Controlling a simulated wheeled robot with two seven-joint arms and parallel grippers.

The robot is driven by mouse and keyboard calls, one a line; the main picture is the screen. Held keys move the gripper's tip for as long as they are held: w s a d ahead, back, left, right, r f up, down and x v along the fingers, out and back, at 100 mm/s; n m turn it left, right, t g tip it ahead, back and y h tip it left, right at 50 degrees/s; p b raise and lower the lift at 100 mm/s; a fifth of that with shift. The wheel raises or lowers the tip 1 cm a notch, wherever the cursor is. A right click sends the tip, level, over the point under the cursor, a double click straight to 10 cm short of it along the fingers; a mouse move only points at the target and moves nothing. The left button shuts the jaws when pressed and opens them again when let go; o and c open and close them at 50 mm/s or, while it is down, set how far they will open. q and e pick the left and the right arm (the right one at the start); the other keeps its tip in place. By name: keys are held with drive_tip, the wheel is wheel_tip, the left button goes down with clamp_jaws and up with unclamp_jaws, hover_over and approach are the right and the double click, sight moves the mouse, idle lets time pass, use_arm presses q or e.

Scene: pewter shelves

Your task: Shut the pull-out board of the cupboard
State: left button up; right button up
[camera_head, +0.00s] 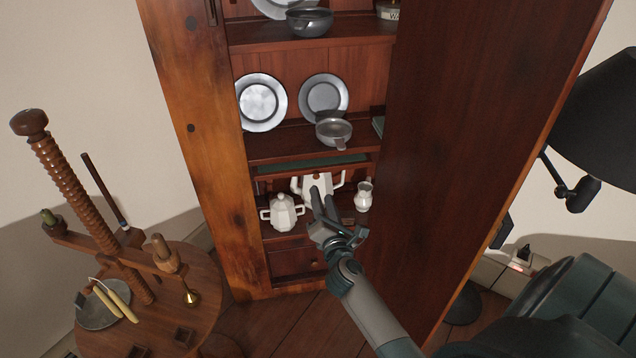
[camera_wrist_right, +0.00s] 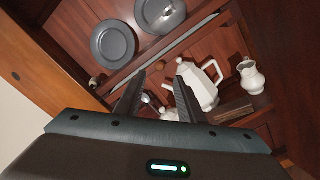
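The dark red-brown wooden cupboard (camera_head: 215,160) stands open in the middle of the head view. A thin green-topped strip (camera_head: 318,165) lies just under its middle shelf and looks like the pull-out board; a pale strip (camera_wrist_right: 165,50) crosses the right wrist view. I cannot tell how far it sticks out. My right gripper (camera_head: 322,190) reaches into the lower opening, below the green strip and in front of a white pot. In the right wrist view its fingers (camera_wrist_right: 158,82) are apart with nothing held between them. My left gripper is not in view.
A white lidded pot (camera_head: 283,213), a white teapot (camera_wrist_right: 203,88) and a small white jug (camera_head: 364,196) stand close around the right gripper. Pewter plates (camera_head: 261,102) and a bowl (camera_head: 333,131) are above. A wooden screw press (camera_head: 65,180) stands on a round table at left.

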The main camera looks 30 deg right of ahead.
sight(316, 178)
drive_tip(key=x, duration=0.7)
clamp_jaws()
